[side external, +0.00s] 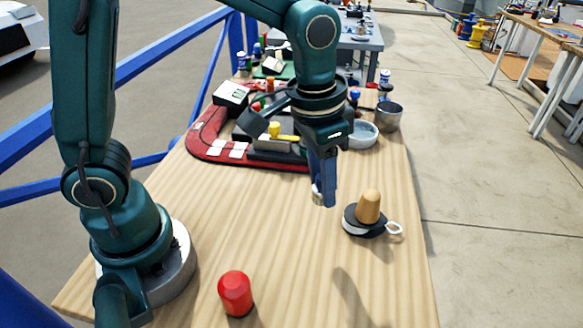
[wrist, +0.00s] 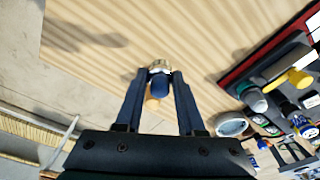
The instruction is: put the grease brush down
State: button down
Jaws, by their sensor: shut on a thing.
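My gripper (side external: 323,196) hangs above the bare wooden table, fingers pointing down, and is shut on the grease brush. In the wrist view, the brush (wrist: 160,82) sits between the two fingertips, with a dark blue part and a pale, metallic-looking end. In the side view only a small silvery part of it (side external: 317,194) shows beside the fingers; the rest is hidden. A tan shape shows just behind the brush in the wrist view; I cannot tell what it belongs to.
A black disc with a tan knob (side external: 369,207) and a white loop stands right of my gripper. A red cylinder (side external: 236,293) stands near the front. A red-edged tray (side external: 205,140) with several items, a pale bowl (side external: 362,134) and a grey cup (side external: 388,116) are behind. The table's middle is clear.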

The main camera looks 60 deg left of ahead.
jog(key=s+d+r+m, duration=0.1)
jog(key=s+d, duration=0.1)
jog(key=s, duration=0.1)
send_over(338, 321)
jog(key=f, duration=0.6)
jog(key=shift+s+a+f, duration=0.2)
jog(key=shift+f, duration=0.05)
jog(key=shift+d+f, duration=0.1)
jog(key=shift+f, duration=2)
jog(key=shift+f, duration=0.1)
jog(key=c, duration=0.5)
grip_release()
